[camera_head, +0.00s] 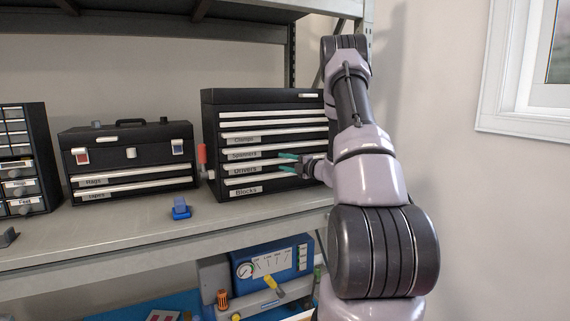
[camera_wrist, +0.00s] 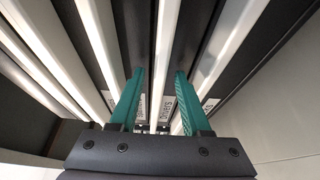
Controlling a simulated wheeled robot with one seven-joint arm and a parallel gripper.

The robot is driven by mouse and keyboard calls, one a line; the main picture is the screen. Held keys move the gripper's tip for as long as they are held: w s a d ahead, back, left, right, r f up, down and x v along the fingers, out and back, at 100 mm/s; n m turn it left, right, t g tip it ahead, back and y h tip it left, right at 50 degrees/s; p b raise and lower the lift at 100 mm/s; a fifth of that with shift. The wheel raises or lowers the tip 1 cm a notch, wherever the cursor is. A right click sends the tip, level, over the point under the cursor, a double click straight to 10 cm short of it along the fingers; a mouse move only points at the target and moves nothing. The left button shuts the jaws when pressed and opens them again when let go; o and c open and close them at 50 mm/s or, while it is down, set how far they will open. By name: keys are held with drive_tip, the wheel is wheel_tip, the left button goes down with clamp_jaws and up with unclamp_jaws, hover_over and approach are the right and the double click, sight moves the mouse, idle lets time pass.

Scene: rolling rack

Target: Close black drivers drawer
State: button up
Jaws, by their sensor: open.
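The black tool chest (camera_head: 262,97) stands on the shelf, with white-edged drawers labelled from top to bottom, including Spanners, Drivers and Blocks. The Drivers drawer (camera_head: 244,170) is in the lower part of its front. I cannot tell how far it stands out from its neighbours. My gripper (camera_head: 288,163) is at the right part of the chest front, level with this drawer, its teal fingers apart. In the wrist view my gripper (camera_wrist: 159,73) is open, with one finger on each side of the white strip of the Drivers drawer (camera_wrist: 167,45). Nothing is visibly held between the fingers.
A smaller black toolbox (camera_head: 125,150) and a small drawer cabinet (camera_head: 42,150) stand left of the chest. A blue item (camera_head: 181,208) lies on the grey shelf (camera_head: 110,232) in front. A blue gauge panel (camera_head: 272,262) is below. The wall is to the right.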

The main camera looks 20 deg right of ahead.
drive_tip(key=v, duration=1)
drive_tip(key=shift+s, duration=0.35)
drive_tip(key=shift+d, duration=0.2)
